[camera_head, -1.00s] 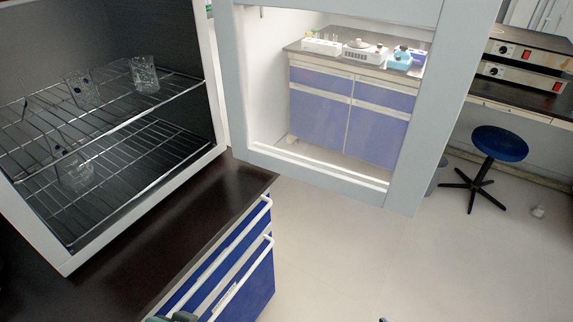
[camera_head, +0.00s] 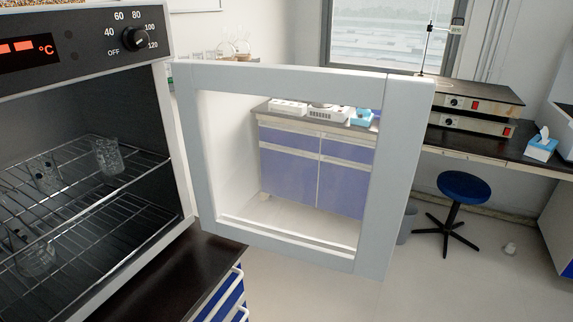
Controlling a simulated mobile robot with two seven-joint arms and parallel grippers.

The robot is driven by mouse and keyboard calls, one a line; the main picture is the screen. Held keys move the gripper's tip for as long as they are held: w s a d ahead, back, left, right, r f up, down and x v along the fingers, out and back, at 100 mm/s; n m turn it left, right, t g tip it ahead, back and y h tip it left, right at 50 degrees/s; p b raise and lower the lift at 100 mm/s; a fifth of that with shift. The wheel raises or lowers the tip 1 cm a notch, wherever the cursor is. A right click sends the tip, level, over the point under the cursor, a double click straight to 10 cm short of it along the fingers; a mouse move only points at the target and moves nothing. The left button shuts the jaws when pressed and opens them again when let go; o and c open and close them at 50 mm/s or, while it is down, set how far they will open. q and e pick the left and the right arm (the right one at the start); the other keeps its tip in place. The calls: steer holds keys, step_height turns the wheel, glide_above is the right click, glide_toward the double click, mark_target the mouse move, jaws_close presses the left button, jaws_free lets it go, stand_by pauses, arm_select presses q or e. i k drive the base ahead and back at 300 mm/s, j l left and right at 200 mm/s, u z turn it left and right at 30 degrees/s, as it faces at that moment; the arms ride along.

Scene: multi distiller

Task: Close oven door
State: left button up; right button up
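The oven (camera_head: 182,150) stands at the left with its front open. Its control panel (camera_head: 85,45) has a lit red display and a dial. The oven door (camera_head: 376,180) is a pale grey frame with a see-through window. It hangs wide open, swung out to the right from its hinge side along the oven's right edge. Inside, glass beakers (camera_head: 107,156) stand on wire racks (camera_head: 125,180). Neither of my grippers shows in this view.
A dark counter (camera_head: 190,265) with blue drawers (camera_head: 230,298) lies below the oven. A blue stool (camera_head: 464,188) stands on the open floor at the right.

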mark_target(317, 166)
steer(key=i+l+u, duration=0.25)
steer(key=l, duration=0.15)
steer(key=i+l+u, duration=0.1)
steer(key=l+u, duration=0.2)
steer(key=l, duration=0.15)
steer(key=i+l+u, duration=0.1)
steer(key=l+u, duration=0.15)
steer(key=l, duration=0.2)
steer(key=l+u, duration=0.25)
steer(key=l, duration=0.2)
steer(key=i+l+u, duration=0.1)
steer(key=l+u, duration=0.2)
steer(key=i+l+u, duration=0.1)
steer(key=l+u, duration=0.5)
steer(key=k+l+u, duration=0.1)
steer(key=l+u, duration=0.2)
steer(key=k+l+u, duration=0.15)
steer(key=l+u, duration=0.15)
steer(key=l, duration=0.1)
